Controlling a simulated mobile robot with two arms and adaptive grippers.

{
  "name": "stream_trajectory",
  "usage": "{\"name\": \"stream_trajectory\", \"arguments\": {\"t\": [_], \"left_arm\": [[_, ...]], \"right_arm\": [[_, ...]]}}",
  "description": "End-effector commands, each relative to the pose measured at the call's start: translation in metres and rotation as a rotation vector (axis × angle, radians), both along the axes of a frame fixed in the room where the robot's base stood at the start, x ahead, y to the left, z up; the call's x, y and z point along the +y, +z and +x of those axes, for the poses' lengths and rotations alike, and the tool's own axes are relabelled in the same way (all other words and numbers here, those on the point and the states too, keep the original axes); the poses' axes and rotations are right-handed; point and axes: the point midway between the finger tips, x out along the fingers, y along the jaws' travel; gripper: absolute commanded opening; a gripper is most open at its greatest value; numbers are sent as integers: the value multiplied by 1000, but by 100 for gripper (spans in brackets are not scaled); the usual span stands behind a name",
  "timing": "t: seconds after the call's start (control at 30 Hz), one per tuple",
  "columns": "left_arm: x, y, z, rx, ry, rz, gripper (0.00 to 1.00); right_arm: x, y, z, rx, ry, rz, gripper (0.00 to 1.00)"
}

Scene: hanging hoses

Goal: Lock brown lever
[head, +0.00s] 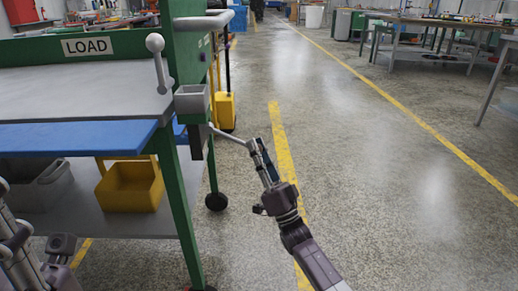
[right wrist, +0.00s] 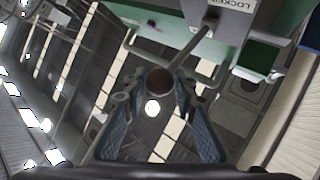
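The brown lever is a thin grey bar in the head view (head: 230,135), reaching out to the right from the side of the green workbench. In the right wrist view its round brown knob (right wrist: 160,80) faces the camera, and the bar runs up to a mount under a "LOCKED" label (right wrist: 236,5). My right gripper (head: 254,147) is at the lever's outer end. In the right wrist view its two blue-padded fingers (right wrist: 158,98) are spread on either side of the knob, with gaps visible. Part of my left gripper shows at the lower left edge; its fingertips are cut off.
Open floor with yellow lines (head: 285,150) lies to the right.

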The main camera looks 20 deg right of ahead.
Motion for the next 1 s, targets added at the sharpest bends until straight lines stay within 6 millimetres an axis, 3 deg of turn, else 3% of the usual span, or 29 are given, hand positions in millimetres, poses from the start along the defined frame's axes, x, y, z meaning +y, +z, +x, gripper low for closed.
{"name": "stream_trajectory", "arguments": {"t": [0.03,0.13,0.47,1.0], "left_arm": [[0,-1,0,0,0,0,40],[0,-1,0,0,0,0,40],[1,-1,0,-1,1,-3,40],[0,0,0,0,0,-1,40]], "right_arm": [[6,-11,1,22,5,-10,32],[6,-11,1,21,5,-11,41],[2,-9,-2,11,1,-7,41],[-17,-83,-64,17,4,-9,41]]}}
